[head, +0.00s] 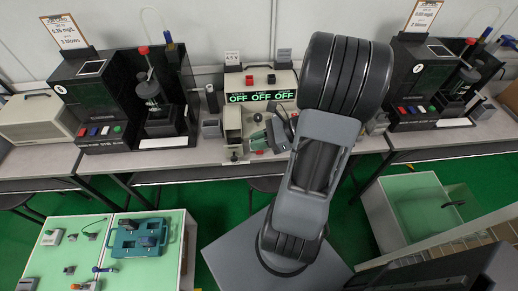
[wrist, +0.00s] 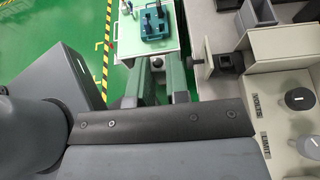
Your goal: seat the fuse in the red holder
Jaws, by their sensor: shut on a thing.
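My gripper (head: 279,133) is at the front of the cream bench unit (head: 232,120) in the middle of the bench, partly hidden by my arm in the head view. In the wrist view its two dark green fingers (wrist: 168,88) stand a small gap apart. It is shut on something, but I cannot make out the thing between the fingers. I cannot pick out the fuse in either view.
The unit's display (head: 262,97) reads OFF three times. Black testers stand left (head: 125,100) and right (head: 430,80). A green-topped table (head: 75,262) holds a teal tray (head: 122,245).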

